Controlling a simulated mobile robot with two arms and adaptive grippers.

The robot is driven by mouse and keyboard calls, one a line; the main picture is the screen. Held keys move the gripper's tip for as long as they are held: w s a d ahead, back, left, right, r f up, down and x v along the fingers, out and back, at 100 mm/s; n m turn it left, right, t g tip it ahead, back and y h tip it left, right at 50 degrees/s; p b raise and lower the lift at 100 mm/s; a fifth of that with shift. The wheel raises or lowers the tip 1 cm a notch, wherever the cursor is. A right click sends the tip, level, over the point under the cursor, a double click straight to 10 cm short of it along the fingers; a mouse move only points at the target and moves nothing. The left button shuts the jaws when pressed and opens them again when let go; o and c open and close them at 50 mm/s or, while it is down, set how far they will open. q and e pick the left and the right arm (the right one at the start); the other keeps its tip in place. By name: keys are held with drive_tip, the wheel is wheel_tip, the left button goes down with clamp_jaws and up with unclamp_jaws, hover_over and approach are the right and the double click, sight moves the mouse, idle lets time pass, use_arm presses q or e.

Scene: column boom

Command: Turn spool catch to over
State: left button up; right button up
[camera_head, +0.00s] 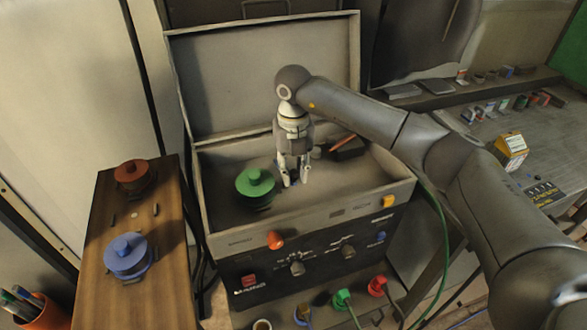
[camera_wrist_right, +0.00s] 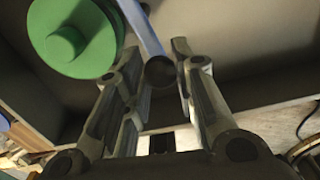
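The green spool (camera_head: 256,185) sits inside the open case (camera_head: 220,190), towards its left side. It also shows at the upper left of the right wrist view (camera_wrist_right: 75,38). My right gripper (camera_head: 296,182) points down into the case, just right of the green spool, with its two fingers apart. In the right wrist view a blue-grey bar with a dark round end (camera_wrist_right: 150,35) shows between the fingers; I cannot tell whether they touch it. I cannot tell for sure whether this bar is the spool catch. My left gripper is not in view.
A wooden stand (camera_head: 140,260) at left holds a red spool (camera_head: 133,175) and a blue spool (camera_head: 128,256). The case front has an orange knob (camera_head: 275,240), dials and coloured plugs. The raised lid (camera_head: 265,75) stands behind my gripper. A cluttered bench lies at right.

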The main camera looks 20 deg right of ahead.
drive_tip(key=shift+c, duration=1.1)
drive_tip(key=shift+w+d+f+n+b, duration=0.15)
drive_tip(key=shift+d+n+b, duration=0.3)
drive_tip(key=shift+n+b, duration=0.65)
clamp_jaws()
drive_tip(key=shift+w+d+n+b, duration=0.25)
drive_tip(key=shift+n+b, duration=0.3)
drive_tip(key=shift+n, duration=0.35)
drive_tip(key=shift+w+d+n+b, duration=0.15)
drive_tip(key=shift+d+n+b, duration=0.25)
drive_tip(key=shift+n, duration=0.5)
drive_tip(key=shift+w+d+r+n+b, duration=0.1)
drive_tip(key=shift+w+d+n+b, duration=0.35)
drive_tip(key=shift+n, duration=1.25)
drive_tip(key=shift+w+r+n+b, duration=0.1)
drive_tip(key=shift+w+n, duration=0.6)
drive_tip(key=shift+n, duration=1)
drive_tip(key=shift+w+d+r+n+b, duration=0.1)
drive_tip(key=shift+w+d+n+b, duration=0.35)
drive_tip(key=shift+n, duration=1.25)
drive_tip(key=shift+w+a, duration=0.15)
drive_tip(key=shift+a, duration=0.15)
